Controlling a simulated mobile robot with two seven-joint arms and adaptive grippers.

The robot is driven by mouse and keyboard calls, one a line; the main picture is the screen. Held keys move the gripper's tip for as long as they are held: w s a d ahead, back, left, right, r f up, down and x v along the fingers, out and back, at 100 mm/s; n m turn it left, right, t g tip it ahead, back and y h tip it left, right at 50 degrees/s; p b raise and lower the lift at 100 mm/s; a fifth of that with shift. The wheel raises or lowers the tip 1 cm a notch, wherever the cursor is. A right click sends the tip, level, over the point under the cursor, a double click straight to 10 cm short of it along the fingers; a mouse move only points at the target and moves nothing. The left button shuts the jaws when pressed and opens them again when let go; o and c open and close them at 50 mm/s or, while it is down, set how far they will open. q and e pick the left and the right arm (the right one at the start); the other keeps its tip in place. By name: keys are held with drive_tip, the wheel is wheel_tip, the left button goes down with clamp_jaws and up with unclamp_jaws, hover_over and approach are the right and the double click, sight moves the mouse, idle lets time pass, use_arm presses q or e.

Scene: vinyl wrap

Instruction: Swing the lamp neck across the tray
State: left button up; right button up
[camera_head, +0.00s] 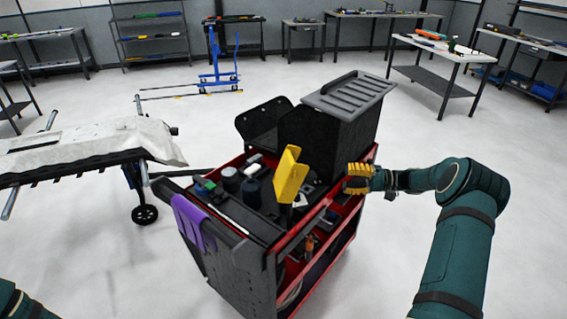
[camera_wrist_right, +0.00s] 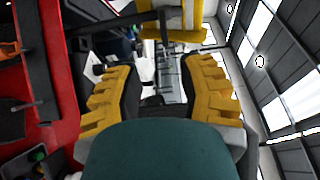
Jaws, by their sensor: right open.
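A yellow flat upright piece, apparently the lamp (camera_head: 290,175), stands over the cart's top tray (camera_head: 262,228), leaning slightly. A yellow part, probably the same lamp (camera_wrist_right: 188,18), shows at the top of the right wrist view, beyond the fingertips.
The red and black cart (camera_head: 248,268) carries dark cylinders (camera_head: 231,180) and small tools. A tall black box (camera_head: 335,135) stands behind the lamp. A purple cloth (camera_head: 190,222) hangs on the near left side. A covered stand (camera_head: 85,145) is at left; floor around is mostly clear.

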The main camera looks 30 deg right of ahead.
sight(304, 174)
drive_tip(key=x, duration=1.3)
drive_tip(key=shift+w+a+r, duration=0.1)
drive_tip(key=shift+a+r, duration=0.1)
drive_tip(key=shift+r, duration=0.2)
drive_tip(key=shift+o, duration=0.3)
clamp_jaws()
